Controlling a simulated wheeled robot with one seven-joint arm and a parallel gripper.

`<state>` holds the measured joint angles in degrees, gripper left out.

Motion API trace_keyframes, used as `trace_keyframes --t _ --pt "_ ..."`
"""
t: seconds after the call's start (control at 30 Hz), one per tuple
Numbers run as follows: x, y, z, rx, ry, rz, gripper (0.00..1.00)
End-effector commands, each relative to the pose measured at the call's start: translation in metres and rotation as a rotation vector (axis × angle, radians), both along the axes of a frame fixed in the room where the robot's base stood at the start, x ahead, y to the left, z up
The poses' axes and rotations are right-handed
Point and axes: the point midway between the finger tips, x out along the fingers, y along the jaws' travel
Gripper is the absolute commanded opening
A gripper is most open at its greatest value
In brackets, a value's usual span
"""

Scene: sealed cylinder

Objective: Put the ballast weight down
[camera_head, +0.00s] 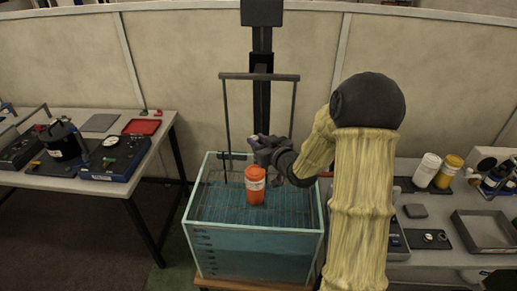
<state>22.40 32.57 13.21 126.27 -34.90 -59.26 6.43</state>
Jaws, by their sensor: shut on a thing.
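My gripper (263,155) is above the tank, just over an orange cylinder. It is shut on the ballast weight, but the weight is small, grey and hard to tell apart from the dark fingers. The orange cylinder (255,188) has a white label band and stands upright at the wire rack in the tank. I cannot tell whether the gripper or the weight touches its top. The glass tank (309,232) holds blue-green water.
A frame with a crossbar (260,77) rises over the tank before a black column. The right table holds white (427,170) and yellow (448,172) cylinders and a grey tray (485,249). The left table holds instruments and a red tray (142,127).

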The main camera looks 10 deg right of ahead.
Motion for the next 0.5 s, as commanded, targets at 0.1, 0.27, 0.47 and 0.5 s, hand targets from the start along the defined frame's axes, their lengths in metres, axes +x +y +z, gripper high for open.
trace_keyframes --t 0.1,0.27,0.47,0.5 --pt "0.0 0.0 0.031 0.0 0.0 0.0 0.04" --pt "0.0 0.0 0.046 0.0 0.0 -0.001 0.04" --pt "0.0 -0.002 0.061 -0.001 0.0 -0.004 0.04" --pt "0.0 -0.003 0.064 -0.001 0.0 -0.005 0.04"
